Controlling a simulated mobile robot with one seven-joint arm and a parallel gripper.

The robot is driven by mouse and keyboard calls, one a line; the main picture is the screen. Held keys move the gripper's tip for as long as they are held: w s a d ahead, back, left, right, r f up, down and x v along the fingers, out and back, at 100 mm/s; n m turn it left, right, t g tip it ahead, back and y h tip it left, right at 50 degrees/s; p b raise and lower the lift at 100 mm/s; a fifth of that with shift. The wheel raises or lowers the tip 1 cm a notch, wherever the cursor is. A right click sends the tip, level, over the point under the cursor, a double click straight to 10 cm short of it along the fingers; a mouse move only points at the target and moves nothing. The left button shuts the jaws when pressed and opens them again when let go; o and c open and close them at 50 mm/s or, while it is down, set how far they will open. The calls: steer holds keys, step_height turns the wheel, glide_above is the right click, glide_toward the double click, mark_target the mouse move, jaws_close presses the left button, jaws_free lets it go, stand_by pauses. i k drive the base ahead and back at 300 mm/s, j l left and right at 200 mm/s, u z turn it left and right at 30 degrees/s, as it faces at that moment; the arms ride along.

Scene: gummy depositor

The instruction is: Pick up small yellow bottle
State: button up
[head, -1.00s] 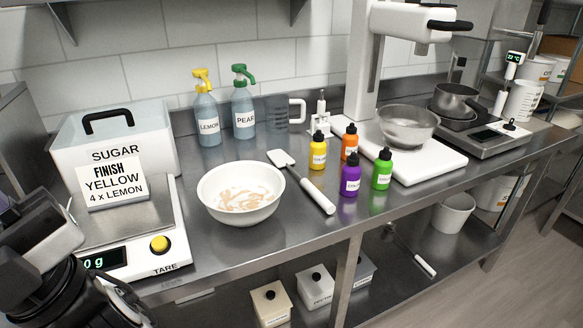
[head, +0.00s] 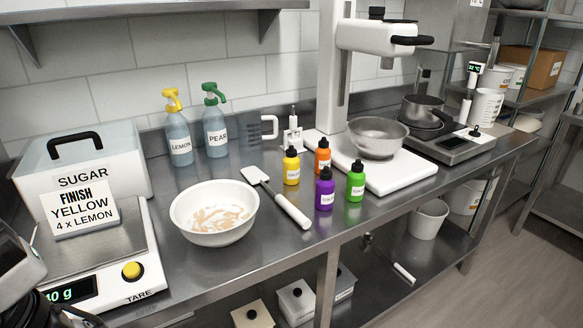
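The small yellow bottle (head: 291,167) has a black cap and a white label. It stands upright on the steel counter, right of the white spatula and behind the purple bottle. Part of my arm shows at the lower left edge, well away from the bottle. The fingertips of my gripper cannot be made out there.
Orange (head: 322,157), purple (head: 324,190) and green (head: 355,181) bottles stand close to the yellow one. A white spatula (head: 279,201) and bowl (head: 214,228) lie to its left. A stand mixer (head: 400,179) is at right.

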mark_target(290, 162)
steer(key=k+j+z, duration=0.1)
steer(key=j, duration=0.3)
steer(key=k+j+z, duration=0.15)
steer(key=j, duration=0.2)
steer(key=k+j+z, duration=0.1)
steer(key=j, duration=0.25)
steer(key=i+j, duration=0.15)
steer(key=i, duration=0.7)
